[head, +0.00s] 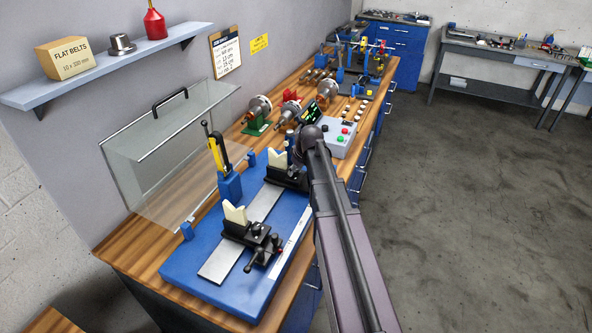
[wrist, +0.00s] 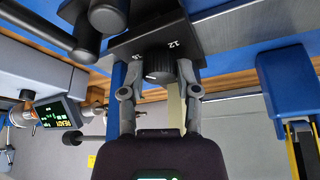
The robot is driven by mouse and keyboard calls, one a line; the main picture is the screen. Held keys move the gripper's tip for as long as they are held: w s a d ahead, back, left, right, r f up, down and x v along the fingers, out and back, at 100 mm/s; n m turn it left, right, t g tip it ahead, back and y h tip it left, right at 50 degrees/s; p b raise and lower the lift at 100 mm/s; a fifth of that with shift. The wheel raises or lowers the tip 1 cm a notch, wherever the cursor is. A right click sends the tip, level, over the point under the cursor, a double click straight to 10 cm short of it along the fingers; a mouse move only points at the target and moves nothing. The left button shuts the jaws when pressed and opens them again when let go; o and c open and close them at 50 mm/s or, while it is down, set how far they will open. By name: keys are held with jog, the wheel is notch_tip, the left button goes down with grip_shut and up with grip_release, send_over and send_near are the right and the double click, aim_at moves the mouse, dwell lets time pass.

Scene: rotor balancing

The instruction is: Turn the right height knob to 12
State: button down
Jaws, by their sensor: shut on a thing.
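The right height knob (wrist: 160,66) is a dark ribbed knob on a black support block, in the upper middle of the wrist view. A printed 12 shows beside it; the other marks are partly covered, and I cannot tell which mark its pointer meets. My gripper (wrist: 160,76) has one finger on each side of the knob and is shut on it. In the head view the right support (head: 287,174) with its cream V-block stands at the far end of the blue base; my arm hides the knob and gripper there.
The left support (head: 250,234) stands nearer on the blue base (head: 190,262). A blue holder (head: 229,186) with a yellow-black tool and a clear raised guard (head: 170,150) stand to the left. A control box (head: 341,138) and several rotors lie beyond.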

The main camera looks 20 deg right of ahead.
jog(key=shift+c, duration=1.7)
grip_release()
jog(key=shift+s+d+r+n+p, duration=0.1)
jog(key=shift+d+r+n+p, duration=0.15)
jog(key=shift+r+p, duration=0.5)
jog(key=s+d+r+n+g+y+p, duration=0.1)
jog(key=d+r+n+p, duration=0.1)
jog(key=r+p, duration=0.3)
jog(key=s+d+r+n+y+p, duration=0.1)
jog(key=r+n+p, duration=0.3)
jog(key=r+p, duration=0.2)
jog(key=shift+s+d+r+g, duration=0.2)
jog(key=shift+s+d+g, duration=0.05)
jog(key=shift+d+g, duration=0.15)
jog(key=shift+f, duration=0.15)
